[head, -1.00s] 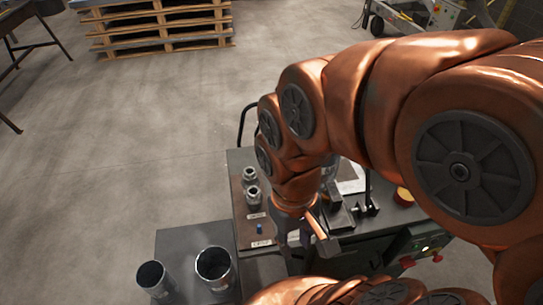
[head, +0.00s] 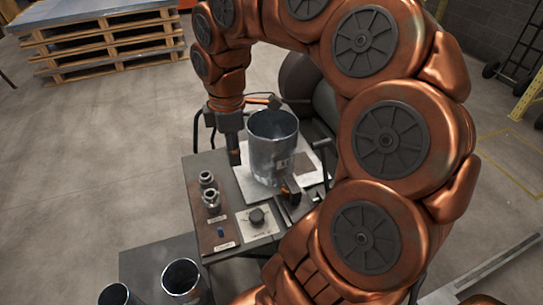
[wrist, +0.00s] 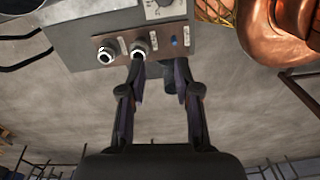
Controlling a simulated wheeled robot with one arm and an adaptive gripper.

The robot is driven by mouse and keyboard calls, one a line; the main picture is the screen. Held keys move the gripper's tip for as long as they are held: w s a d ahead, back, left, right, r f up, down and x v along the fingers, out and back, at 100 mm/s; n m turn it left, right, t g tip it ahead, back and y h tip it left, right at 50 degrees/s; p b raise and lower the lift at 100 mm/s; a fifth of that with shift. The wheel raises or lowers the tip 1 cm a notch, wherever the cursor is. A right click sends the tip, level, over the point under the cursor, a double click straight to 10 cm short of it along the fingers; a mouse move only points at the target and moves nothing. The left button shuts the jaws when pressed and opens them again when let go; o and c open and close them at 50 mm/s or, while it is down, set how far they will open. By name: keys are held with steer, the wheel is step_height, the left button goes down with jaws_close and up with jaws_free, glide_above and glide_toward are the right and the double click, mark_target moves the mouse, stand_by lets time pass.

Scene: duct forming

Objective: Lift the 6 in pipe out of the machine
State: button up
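A wide grey metal pipe (head: 272,155), seemingly the 6 in pipe, stands upright on the machine (head: 225,180) in the head view. Its open top faces up and dark marks show on its side. My gripper (head: 234,152) points down just left of the pipe, and I cannot tell if it touches it. In the wrist view the two fingers of my gripper (wrist: 160,85) stand apart with nothing held between them. The pipe does not show in the wrist view; the machine's fittings panel (wrist: 130,48) does.
Two open pipes (head: 182,280) stand on a lower dark surface (head: 150,258) in front. A pallet stack (head: 100,45) is at the back left. The floor to the left is clear.

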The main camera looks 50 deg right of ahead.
steer(key=w+d+f+n+b, duration=0.1)
steer(key=d+f+n, duration=0.1)
steer(key=d, duration=0.6)
steer(key=n, duration=0.2)
glide_above(286, 150)
step_height(286, 150, down, 3)
steer(key=shift+r+b, duration=0.1)
steer(key=shift+b, duration=0.35)
steer(key=shift+f+p, duration=0.95)
steer(key=shift+f, duration=2.9)
steer(key=shift+c, duration=0.2)
jaws_close()
